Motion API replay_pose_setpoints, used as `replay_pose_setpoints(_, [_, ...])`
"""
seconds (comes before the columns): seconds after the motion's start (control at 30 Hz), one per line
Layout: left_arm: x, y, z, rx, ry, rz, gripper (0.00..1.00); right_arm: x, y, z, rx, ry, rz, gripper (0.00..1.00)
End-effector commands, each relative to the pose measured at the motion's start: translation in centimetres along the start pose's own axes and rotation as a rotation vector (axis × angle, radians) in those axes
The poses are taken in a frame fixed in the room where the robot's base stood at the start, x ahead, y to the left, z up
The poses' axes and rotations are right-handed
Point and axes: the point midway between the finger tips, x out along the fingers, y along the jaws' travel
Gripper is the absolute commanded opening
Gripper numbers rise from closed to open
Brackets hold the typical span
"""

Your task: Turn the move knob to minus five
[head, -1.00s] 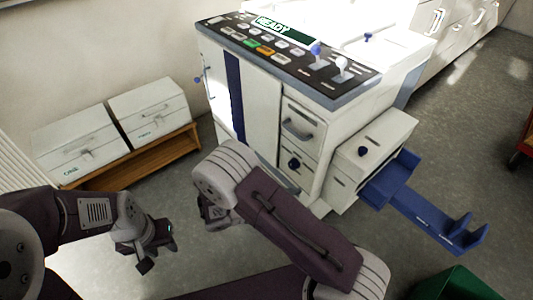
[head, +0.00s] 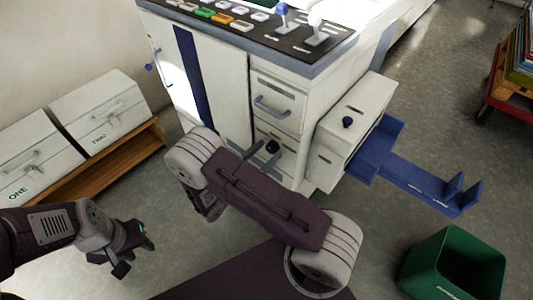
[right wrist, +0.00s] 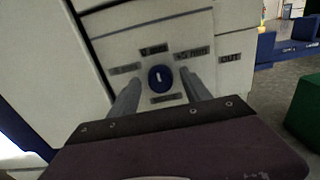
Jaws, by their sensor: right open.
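A round dark blue knob (right wrist: 160,78) with a short, nearly upright white mark sits on the machine's pale lower front panel, with small labels around it that I cannot read. It also shows in the head view (head: 272,147), below the drawer handle. My right gripper (right wrist: 159,84) is open, one finger on each side of the knob; I cannot tell whether they touch it. In the head view, my right arm hides part of the panel. My left gripper (head: 134,250) is open and empty over the floor at the left, away from the machine.
A side box (head: 350,105) with another dark knob on top and a blue tray (head: 415,180) juts out at the right. A green bin (head: 455,260) stands at the lower right. Two white boxes (head: 100,105) stand on a wooden shelf at the left.

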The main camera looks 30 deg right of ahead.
Motion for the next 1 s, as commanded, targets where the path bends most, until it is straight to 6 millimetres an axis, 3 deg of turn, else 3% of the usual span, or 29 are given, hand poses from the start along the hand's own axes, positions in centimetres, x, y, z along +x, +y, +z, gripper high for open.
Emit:
replay_pose_setpoints(0.27, [0.0, 0.0, 0.0, 0.000, 0.000, 0.000, 0.36, 0.2, 0.0, 0.0, 0.000, 0.000, 0.000, 0.53])
replay_pose_setpoints(0.4, [0.0, 0.0, 0.0, 0.000, 0.000, 0.000, 0.36, 0.2, 0.0, 0.0, 0.000, 0.000, 0.000, 0.14])
replay_pose_setpoints(0.47, [0.0, 0.0, 0.0, 0.000, 0.000, 0.000, 0.36, 0.2, 0.0, 0.0, 0.000, 0.000, 0.000, 0.00])
replay_pose_setpoints(0.77, [-0.7, 0.0, -0.1, 0.000, 0.000, 0.000, 0.36, 0.2, 0.0, 0.2, -0.040, 0.000, -0.001, 0.00])
replay_pose_setpoints(1.0, [-2.6, 0.1, -0.3, 0.000, 0.000, 0.000, 0.36, 0.2, 0.0, 0.4, -0.187, 0.001, -0.001, 0.00])
